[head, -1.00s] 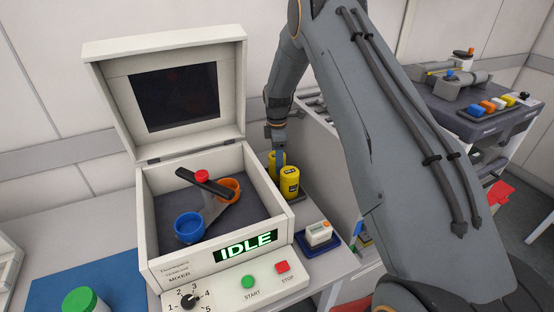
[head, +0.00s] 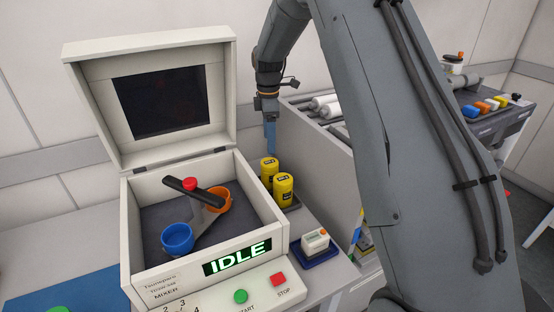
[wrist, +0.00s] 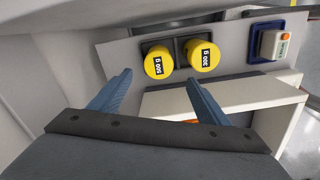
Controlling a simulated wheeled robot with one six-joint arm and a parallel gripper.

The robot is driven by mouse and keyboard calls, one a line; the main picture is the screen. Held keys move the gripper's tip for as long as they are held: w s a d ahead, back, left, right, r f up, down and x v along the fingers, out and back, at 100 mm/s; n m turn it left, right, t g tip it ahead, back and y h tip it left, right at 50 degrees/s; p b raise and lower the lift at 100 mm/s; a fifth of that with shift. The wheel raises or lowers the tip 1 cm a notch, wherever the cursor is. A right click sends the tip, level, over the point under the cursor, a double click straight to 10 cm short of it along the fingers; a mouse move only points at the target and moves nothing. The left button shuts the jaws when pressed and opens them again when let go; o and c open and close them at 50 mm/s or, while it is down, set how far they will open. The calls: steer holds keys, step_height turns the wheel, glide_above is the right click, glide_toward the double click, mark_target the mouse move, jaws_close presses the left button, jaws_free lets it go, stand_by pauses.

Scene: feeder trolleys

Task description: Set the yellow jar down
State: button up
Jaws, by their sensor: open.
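Two yellow jars stand upright side by side in dark square recesses beside the mixer. The rear jar (head: 268,171) appears to be the one marked 500 g in the wrist view (wrist: 158,64). The front jar (head: 283,190) appears to be the one marked 300 g in the wrist view (wrist: 204,57). My gripper (head: 271,147) is above the rear jar, apart from it.
The mixer (head: 147,265) stands left of the jars, its lid (head: 85,100) raised, its display reading IDLE. A blue cup (head: 177,240) and an orange cup (head: 218,200) sit inside. A grey panel (head: 315,165) rises on the right. A small white device (head: 315,240) sits in front.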

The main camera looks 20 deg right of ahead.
steer(key=s+m+t, duration=0.1)
steer(key=s+m, duration=1.5)
steer(key=s, duration=1.8)
steer(key=shift+s+r+m, duration=0.3)
steer(key=shift+s+r, duration=0.05)
steer(key=shift+s, duration=0.05)
